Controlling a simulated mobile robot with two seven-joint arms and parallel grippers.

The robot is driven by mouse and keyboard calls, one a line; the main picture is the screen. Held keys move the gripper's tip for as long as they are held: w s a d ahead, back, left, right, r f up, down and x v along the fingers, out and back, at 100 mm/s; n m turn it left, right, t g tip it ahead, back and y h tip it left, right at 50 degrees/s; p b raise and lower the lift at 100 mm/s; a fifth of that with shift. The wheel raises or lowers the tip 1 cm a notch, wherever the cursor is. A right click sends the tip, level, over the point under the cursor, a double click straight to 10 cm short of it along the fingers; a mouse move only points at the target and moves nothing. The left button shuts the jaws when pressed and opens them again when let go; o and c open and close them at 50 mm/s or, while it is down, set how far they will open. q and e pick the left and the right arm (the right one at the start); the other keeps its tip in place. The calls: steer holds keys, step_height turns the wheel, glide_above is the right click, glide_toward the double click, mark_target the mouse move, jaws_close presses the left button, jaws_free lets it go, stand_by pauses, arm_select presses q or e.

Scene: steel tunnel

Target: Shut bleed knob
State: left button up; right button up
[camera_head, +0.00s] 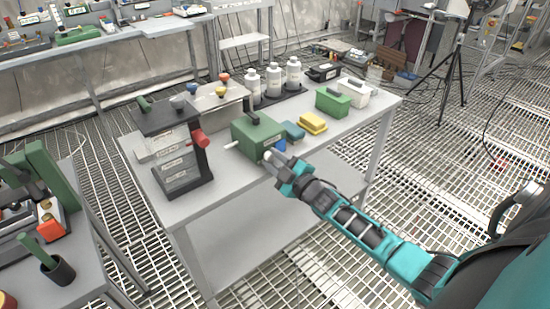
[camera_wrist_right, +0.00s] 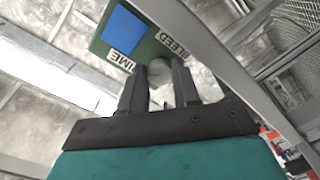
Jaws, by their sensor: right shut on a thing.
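The green box (camera_head: 254,134) stands on the grey table in the head view, with a blue patch on its front. In the right wrist view, the box's green face (camera_wrist_right: 150,44) carries labels reading "BLEED" and one partly hidden ending in "IME". A round pale bleed knob (camera_wrist_right: 160,72) sits below the "BLEED" label, between the fingers of my right gripper (camera_wrist_right: 160,85). My right gripper (camera_head: 275,158) is shut on the knob at the front of the box. The knob is mostly hidden by the gripper in the head view. My left gripper is not in view.
A dark-topped stand (camera_head: 172,150) with a red knob (camera_head: 200,138) is left of the box. A yellow block (camera_head: 312,123) and a smaller green box (camera_head: 333,101) stand to its right. White bottles (camera_head: 273,79) are behind. The table's front edge (camera_head: 225,192) lies under my arm's side.

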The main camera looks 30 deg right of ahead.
steer(key=m+p, duration=0.1)
steer(key=m, duration=0.3)
steer(key=shift+m, duration=1.7)
steer(key=o, duration=1.1)
steer(key=shift+c, duration=0.2)
steer(key=s+p, duration=0.1)
steer(key=s, duration=1.2)
steer(key=shift+d+p, duration=0.3)
steer(key=shift+d, duration=0.15)
